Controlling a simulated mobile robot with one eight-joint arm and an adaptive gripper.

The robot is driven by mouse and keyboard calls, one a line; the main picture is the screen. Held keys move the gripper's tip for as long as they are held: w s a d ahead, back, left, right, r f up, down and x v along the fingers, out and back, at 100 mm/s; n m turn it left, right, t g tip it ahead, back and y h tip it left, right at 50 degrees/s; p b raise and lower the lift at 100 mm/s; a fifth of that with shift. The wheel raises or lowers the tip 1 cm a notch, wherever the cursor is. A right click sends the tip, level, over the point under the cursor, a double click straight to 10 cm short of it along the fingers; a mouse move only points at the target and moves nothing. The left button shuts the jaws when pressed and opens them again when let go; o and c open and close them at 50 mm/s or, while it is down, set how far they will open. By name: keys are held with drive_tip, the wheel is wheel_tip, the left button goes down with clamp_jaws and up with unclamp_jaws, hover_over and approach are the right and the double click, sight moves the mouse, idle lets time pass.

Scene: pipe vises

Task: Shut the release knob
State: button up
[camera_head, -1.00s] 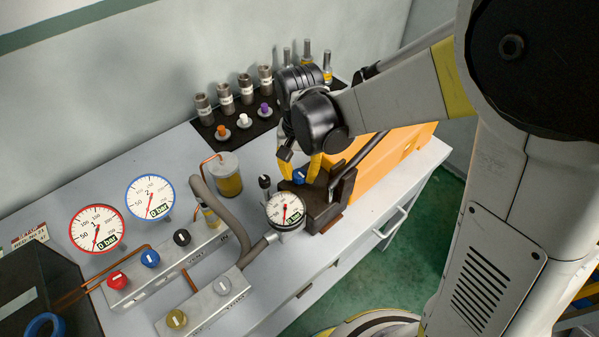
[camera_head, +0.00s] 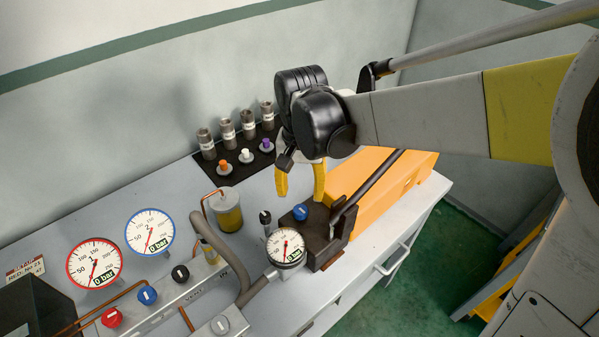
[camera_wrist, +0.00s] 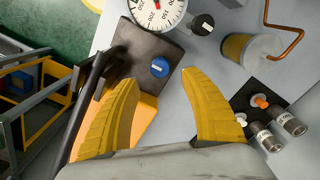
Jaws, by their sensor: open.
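A blue knob (camera_head: 300,212) with a white mark sits on top of a dark block (camera_head: 322,236) beside a small round gauge (camera_head: 286,247). The blue knob also shows in the wrist view (camera_wrist: 160,67), just beyond the gap between my fingertips. My gripper (camera_head: 300,194) has yellow fingers, is open and empty, and hangs above the blue knob, apart from it. A black knob (camera_head: 265,217) stands to the left of the block and shows in the wrist view (camera_wrist: 203,25). No readable label shows which of these is the release knob.
A dark lever bar (camera_head: 368,188) slopes up from the block beside an orange box (camera_head: 385,180). A jar (camera_head: 228,210) with yellow liquid stands left. Behind are metal fittings (camera_head: 228,133) on a black mat. Red (camera_head: 112,318), blue and black knobs line a manifold at left.

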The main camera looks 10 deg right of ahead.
sight(301, 209)
wheel_tip(301, 209, up, 5)
drive_tip(key=shift+f, duration=0.1)
idle(0.4)
drive_tip(key=s+d+t, duration=0.1)
drive_tip(key=d, duration=0.1)
drive_tip(key=s+d+r+n+t, duration=0.1)
drive_tip(key=s+d, duration=0.1)
drive_tip(key=s+d+t+b, duration=0.1)
drive_tip(key=s+d, duration=0.1)
drive_tip(key=d, duration=0.1)
drive_tip(key=shift+d+r+y, duration=0.1)
drive_tip(key=shift+r+y, duration=0.2)
drive_tip(key=shift+r, duration=0.1)
drive_tip(key=s+d+f+n+t, duration=0.1)
drive_tip(key=s+d+n+t, duration=0.1)
drive_tip(key=s+d+t, duration=0.2)
drive_tip(key=shift+s+d+f+b, duration=0.4)
drive_tip(key=shift+s+d, duration=0.5)
drive_tip(key=shift+d, duration=0.2)
